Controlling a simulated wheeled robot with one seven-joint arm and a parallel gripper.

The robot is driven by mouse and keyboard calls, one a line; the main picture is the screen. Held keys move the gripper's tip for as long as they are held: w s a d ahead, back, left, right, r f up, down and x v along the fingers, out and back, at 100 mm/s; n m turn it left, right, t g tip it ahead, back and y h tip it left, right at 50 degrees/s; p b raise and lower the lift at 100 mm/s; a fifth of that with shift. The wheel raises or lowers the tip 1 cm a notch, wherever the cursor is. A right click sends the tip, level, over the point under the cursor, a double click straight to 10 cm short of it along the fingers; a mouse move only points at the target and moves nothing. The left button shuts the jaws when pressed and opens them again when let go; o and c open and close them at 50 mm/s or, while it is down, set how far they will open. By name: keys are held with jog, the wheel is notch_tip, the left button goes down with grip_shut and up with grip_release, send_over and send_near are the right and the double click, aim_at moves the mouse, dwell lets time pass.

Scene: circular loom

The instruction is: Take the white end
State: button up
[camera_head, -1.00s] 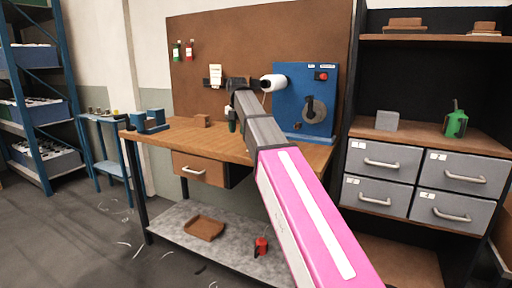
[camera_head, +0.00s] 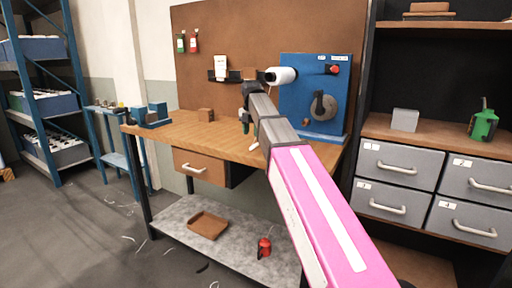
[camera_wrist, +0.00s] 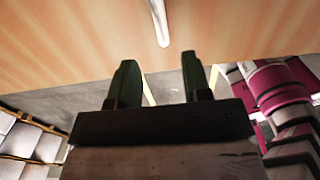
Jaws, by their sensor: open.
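A white strand (camera_wrist: 158,20) with a rounded lower end shows at the top of the wrist view, against a blurred wooden surface. My gripper (camera_wrist: 159,76) is open, its two dark green fingers apart and nothing between them. The strand's end lies beyond the fingertips, sideways between them; I cannot tell the distance. In the head view my gripper (camera_head: 245,124) hangs over the workbench top, left of the blue panel (camera_head: 309,100). A white spool (camera_head: 281,76) sits at that panel's upper left. A small whitish piece (camera_head: 254,145) shows just below my gripper; I cannot tell whether it is the strand.
The wooden workbench (camera_head: 190,134) carries a blue fixture (camera_head: 152,117) and a small brown block (camera_head: 206,115). A round dark knob (camera_head: 323,107) and a red button (camera_head: 335,69) are on the blue panel. Grey drawers (camera_head: 399,165) stand at the right. The bench's middle is clear.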

aim_at(256, 145)
jog(key=shift+d+f, duration=0.15)
jog(key=shift+f, duration=1.4)
jog(key=shift+d+f, duration=0.1)
jog(key=shift+f, duration=1.45)
jog(key=shift+w, duration=0.1)
grip_shut()
